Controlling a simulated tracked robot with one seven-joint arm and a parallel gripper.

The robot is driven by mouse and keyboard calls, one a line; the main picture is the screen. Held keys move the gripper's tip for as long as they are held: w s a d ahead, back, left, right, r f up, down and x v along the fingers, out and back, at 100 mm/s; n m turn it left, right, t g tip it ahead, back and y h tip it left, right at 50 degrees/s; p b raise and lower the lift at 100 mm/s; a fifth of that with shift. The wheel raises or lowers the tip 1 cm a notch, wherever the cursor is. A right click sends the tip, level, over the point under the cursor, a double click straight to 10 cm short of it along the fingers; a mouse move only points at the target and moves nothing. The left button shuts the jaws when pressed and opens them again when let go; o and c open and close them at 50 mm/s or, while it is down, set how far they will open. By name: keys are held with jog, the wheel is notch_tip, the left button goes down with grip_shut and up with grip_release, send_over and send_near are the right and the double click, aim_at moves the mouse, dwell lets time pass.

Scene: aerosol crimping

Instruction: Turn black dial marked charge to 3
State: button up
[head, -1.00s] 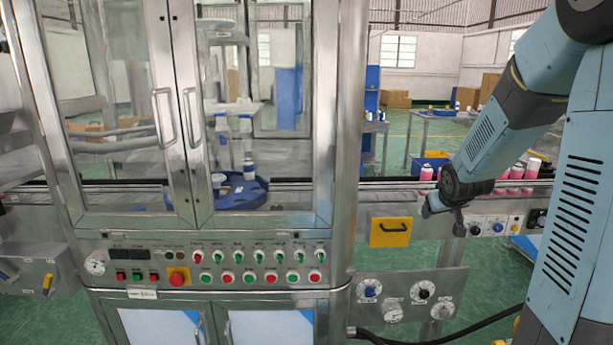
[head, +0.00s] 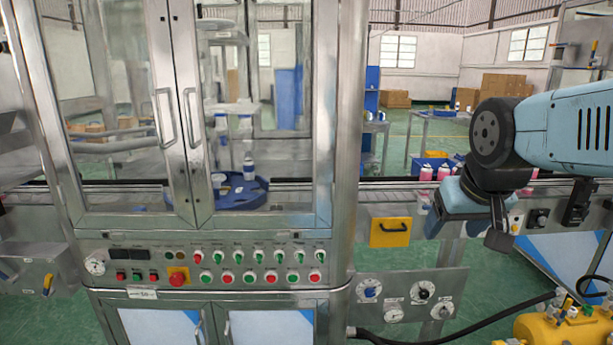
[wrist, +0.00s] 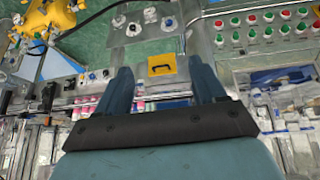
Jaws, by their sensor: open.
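A black dial (head: 424,291) with a light pointer sits at the upper right of the grey lower panel (head: 405,276), beside a blue dial (head: 370,289). In the wrist view the black dial (wrist: 133,29) shows upside down, small, near the top. Dial markings are too small to read, so I cannot tell which dial says charge. My gripper (head: 455,208) is above and right of this panel, apart from it, in front of the conveyor. The wrist view shows its two blue fingers (wrist: 163,82) spread with nothing between them.
A yellow plate with a black handle (head: 390,232) is left of my gripper. The glass-doored machine (head: 345,150) stands left. Pink cans (head: 427,173) line the conveyor. A yellow tank (head: 565,328) and black hose are lower right.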

jog(key=s, duration=0.2)
jog(key=s+a, duration=0.1)
jog(key=shift+s+y, duration=0.3)
jog(key=shift+s, duration=0.05)
dwell(2.5)
